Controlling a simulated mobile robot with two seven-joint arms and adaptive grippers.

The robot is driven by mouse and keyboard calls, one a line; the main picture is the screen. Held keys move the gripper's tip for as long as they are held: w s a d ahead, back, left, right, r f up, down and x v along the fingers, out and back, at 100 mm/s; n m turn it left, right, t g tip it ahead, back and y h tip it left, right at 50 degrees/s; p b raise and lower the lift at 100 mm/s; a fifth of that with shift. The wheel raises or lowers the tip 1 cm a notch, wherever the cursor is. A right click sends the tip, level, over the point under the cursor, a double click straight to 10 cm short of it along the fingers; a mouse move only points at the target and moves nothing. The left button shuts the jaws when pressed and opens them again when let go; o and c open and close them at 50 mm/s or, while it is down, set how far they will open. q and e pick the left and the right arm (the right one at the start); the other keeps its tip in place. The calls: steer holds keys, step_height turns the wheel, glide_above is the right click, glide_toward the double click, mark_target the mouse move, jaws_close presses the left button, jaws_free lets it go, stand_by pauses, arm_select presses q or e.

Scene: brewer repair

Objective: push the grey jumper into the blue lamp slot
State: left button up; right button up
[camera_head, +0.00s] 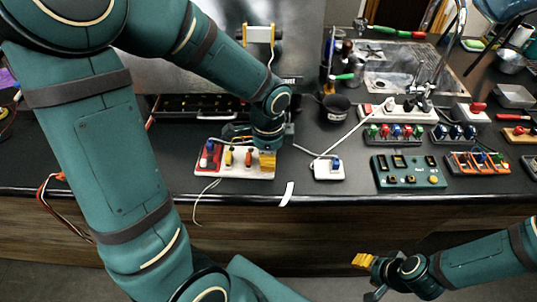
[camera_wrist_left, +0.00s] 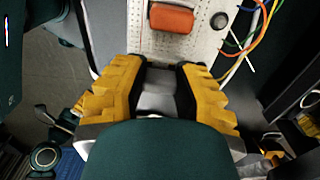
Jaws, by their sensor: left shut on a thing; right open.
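My left gripper (camera_head: 266,158) reaches down to the right end of the white board (camera_head: 232,173) on the bench. In the left wrist view its yellow fingers (camera_wrist_left: 158,85) are shut on a grey piece (camera_wrist_left: 158,100), which looks like the grey jumper. The perforated white board and an orange block (camera_wrist_left: 171,18) lie just beyond the fingertips. I cannot tell whether the jumper touches the board. The blue lamp slot cannot be made out; my arm and gripper cover part of the board. My right gripper (camera_head: 368,277) is open and empty, low in front of the bench.
A small white block with a blue part (camera_head: 336,163) stands right of the board, with a white cable. A green control panel (camera_head: 408,172), a black cup (camera_head: 335,107) and several component racks stand further right. Coloured wires (camera_wrist_left: 240,45) run beside the board in the wrist view.

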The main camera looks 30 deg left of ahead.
arm_select(q)
steer(key=shift+f, duration=0.3)
stand_by(0.6)
stand_by(0.8)
steer(key=o, duration=0.9)
steer(key=shift+r, duration=0.1)
step_height(320, 180, up, 12)
stand_by(0.5)
